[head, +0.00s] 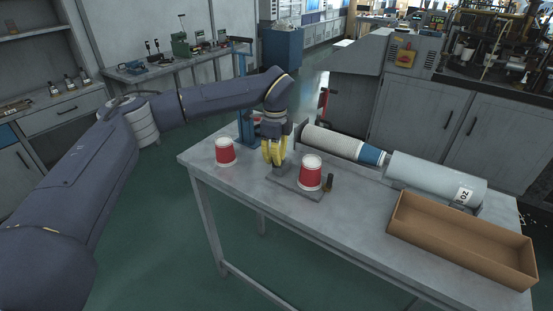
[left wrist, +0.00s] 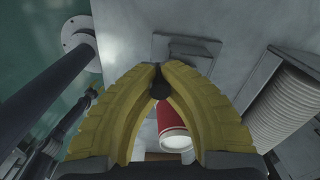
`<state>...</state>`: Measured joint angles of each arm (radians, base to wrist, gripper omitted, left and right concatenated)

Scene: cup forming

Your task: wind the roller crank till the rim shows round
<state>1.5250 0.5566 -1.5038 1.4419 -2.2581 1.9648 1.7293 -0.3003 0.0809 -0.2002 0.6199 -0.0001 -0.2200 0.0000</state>
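My left gripper (head: 273,160), with yellow fingers, points down at the left end of a small grey forming stand (head: 295,186). In the left wrist view its fingertips (left wrist: 158,72) come together around a small dark knob (left wrist: 160,91), which looks like the crank's. The rest of the crank is hidden by the fingers. A red cup (head: 311,173) with a white rim stands upright on the stand, right of the gripper. A red cup (left wrist: 172,118) also shows between the fingers in the left wrist view. Its rim's roundness is too small to judge. My right gripper is not in view.
Another red cup (head: 225,151) stands on the table's left side. A white stack of cups (head: 333,142) and a grey cylinder (head: 436,178) lie at the back. An open brown box (head: 462,257) sits at the right. The table (head: 285,220) is bare in front.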

